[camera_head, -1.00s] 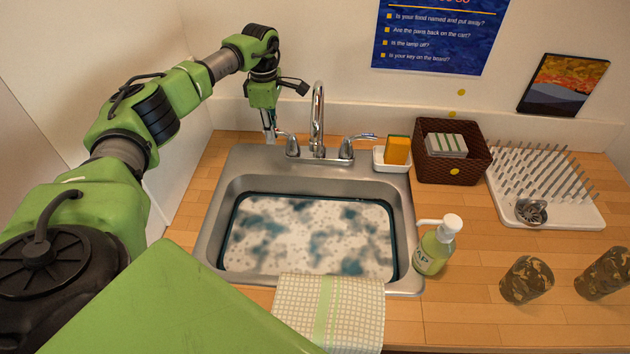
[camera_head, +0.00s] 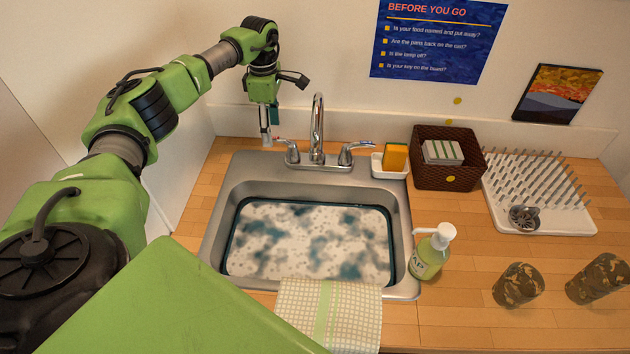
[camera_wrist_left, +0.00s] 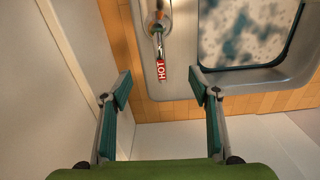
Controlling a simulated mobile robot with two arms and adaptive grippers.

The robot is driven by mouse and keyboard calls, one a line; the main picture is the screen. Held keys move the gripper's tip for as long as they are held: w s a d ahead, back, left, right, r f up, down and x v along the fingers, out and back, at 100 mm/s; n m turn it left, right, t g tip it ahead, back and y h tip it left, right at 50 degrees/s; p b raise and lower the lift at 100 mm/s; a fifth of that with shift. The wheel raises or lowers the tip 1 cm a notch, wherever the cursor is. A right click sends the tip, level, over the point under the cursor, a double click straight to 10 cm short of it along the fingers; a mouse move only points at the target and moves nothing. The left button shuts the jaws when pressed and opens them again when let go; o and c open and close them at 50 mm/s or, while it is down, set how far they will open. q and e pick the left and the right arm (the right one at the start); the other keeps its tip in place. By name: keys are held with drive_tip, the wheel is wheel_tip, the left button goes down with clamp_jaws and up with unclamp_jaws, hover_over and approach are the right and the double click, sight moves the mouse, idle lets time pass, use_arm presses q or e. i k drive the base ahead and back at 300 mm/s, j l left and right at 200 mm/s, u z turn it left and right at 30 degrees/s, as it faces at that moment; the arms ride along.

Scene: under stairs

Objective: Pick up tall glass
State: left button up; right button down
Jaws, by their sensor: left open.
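Two dark glasses with a brown, blotchy pattern stand on the wooden counter at the lower right of the head view: a left glass (camera_head: 518,285) and a right glass (camera_head: 598,279). I cannot tell for sure which is the tall glass; the right one looks slightly bigger. My left gripper (camera_head: 266,138) hangs behind the back left of the sink, beside the tap, far from both glasses. In the left wrist view its fingers (camera_wrist_left: 160,88) are apart with nothing between them. My right gripper is out of view.
The sink (camera_head: 228,180) holds cloudy, patchy water. A tap (camera_head: 317,130), soap bottle (camera_head: 428,258), sponge (camera_head: 395,157), brown basket (camera_head: 447,180) and drying rack (camera_head: 560,215) surround it. A checked towel (camera_head: 330,315) hangs over its front edge.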

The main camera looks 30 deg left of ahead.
sight(595, 282)
drive_tip(key=k+l, duration=0.5)
drive_tip(key=l, duration=0.15)
drive_tip(key=k+l, duration=0.5)
drive_tip(key=l, duration=0.15)
drive_tip(key=k+l, duration=0.55)
drive_tip(key=l, duration=0.1)
